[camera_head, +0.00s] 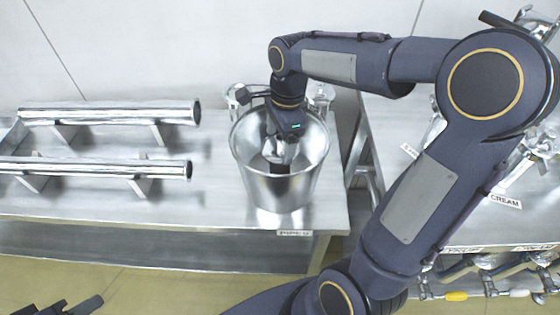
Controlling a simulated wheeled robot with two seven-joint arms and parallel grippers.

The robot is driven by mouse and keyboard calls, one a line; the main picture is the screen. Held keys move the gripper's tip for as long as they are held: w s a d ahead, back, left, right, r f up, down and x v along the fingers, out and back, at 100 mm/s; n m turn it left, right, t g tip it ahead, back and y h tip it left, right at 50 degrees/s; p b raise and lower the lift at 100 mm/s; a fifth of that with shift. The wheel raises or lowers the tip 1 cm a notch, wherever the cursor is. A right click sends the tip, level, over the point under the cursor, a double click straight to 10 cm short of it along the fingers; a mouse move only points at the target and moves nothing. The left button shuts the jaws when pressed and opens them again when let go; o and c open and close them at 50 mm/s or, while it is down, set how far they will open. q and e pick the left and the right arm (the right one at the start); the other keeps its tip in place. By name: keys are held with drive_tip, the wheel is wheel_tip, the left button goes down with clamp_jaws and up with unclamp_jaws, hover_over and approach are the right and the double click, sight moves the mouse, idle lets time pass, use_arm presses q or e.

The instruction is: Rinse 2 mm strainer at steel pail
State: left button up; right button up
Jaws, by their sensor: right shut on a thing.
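The steel pail (262,188) stands on the steel table at the centre. My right gripper (279,152) points down inside the pail's mouth and is shut on a shiny metal piece, which seems to be the strainer (276,150). Most of that piece is hidden by the gripper and the pail wall, so I cannot make out its mesh or whether it touches the pail's bottom. My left gripper (76,306) shows only as dark parts at the bottom left edge, away from the table; its jaws are not clear.
Two polished steel tubes (110,113) (95,167) lie on cradles at the left of the table (225,220). A second table with labelled fittings, one marked CREAM (505,200), is at the right, across a gap.

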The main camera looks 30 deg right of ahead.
wheel_tip(320, 180, up, 22)
drive_tip(key=p, duration=2)
idle(2.2)
wheel_tip(320, 180, up, 4)
drive_tip(key=p, duration=0.3)
drive_tip(key=shift+p, duration=0.35)
drive_tip(key=shift+a+f, duration=0.1)
idle(0.5)
